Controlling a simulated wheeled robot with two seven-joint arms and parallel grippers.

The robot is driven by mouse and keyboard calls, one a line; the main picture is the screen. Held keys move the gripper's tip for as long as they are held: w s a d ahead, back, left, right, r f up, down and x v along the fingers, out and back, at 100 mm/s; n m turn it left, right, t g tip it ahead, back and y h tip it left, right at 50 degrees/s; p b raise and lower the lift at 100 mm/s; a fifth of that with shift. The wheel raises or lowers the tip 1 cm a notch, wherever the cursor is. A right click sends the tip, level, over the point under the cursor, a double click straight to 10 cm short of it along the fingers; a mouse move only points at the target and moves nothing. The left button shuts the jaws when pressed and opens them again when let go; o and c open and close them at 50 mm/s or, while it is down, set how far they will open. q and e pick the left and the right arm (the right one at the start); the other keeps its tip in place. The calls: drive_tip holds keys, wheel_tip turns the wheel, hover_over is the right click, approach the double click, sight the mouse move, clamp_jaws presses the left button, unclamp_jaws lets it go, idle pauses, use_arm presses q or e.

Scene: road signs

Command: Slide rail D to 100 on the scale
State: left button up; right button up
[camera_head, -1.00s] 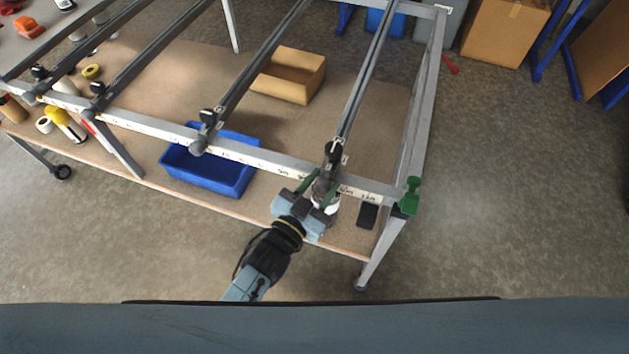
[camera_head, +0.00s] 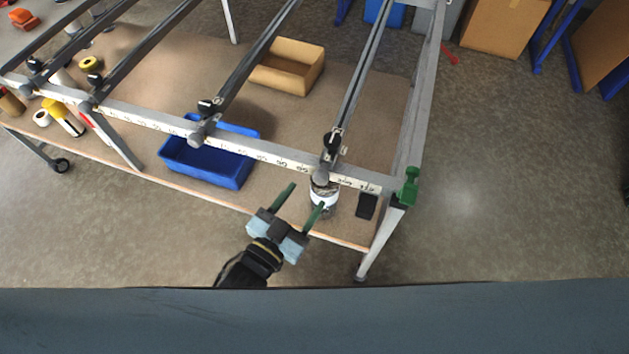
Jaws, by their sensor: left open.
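Several dark rails lie across a grey frame, and their letters are too small to read. The rightmost rail (camera_head: 357,88), fourth from the left and apparently rail D, ends at the front beam in a black clamp and a grey round knob (camera_head: 320,178). The white scale strip (camera_head: 270,155) runs along the front beam; its numbers are too small to read surely. My left gripper (camera_head: 301,201) is open and empty, its green fingers pointing up toward the beam, just below and left of the knob and apart from it. My right gripper is not in view.
A green clamp (camera_head: 410,187) sits at the frame's front right corner. On the lower shelf are a blue bin (camera_head: 207,168), a cardboard box (camera_head: 289,66), a white can (camera_head: 323,196) and a black block (camera_head: 367,206). Open floor lies to the right.

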use_arm(q)
drive_tip(key=v, duration=0.6)
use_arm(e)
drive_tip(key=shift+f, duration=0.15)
use_arm(q)
drive_tip(key=shift+s, duration=0.1)
drive_tip(key=s+a+f+n+g+y+b, duration=0.15)
drive_tip(key=a+f, duration=0.25)
drive_tip(key=f, duration=0.6)
drive_tip(key=s+a+f+n+g+y+b, duration=0.1)
drive_tip(key=s+a+f+g+y, duration=0.2)
drive_tip(key=f, duration=0.7)
drive_tip(key=s+a+f+n+g+y+b, duration=0.15)
drive_tip(key=a+f, duration=0.25)
drive_tip(key=f, duration=0.6)
drive_tip(key=s+a+f+n+g+y, duration=0.1)
drive_tip(key=s+a+f+g, duration=0.3)
drive_tip(key=s, duration=0.6)
drive_tip(key=s+a+f+n+g+y+b, duration=0.1)
drive_tip(key=s+a+f+g, duration=0.3)
drive_tip(key=s+f, duration=0.5)
drive_tip(key=shift+s+a+f+y, duration=0.2)
drive_tip(key=shift+s+f+y, duration=0.1)
drive_tip(key=shift+s+y, duration=0.5)
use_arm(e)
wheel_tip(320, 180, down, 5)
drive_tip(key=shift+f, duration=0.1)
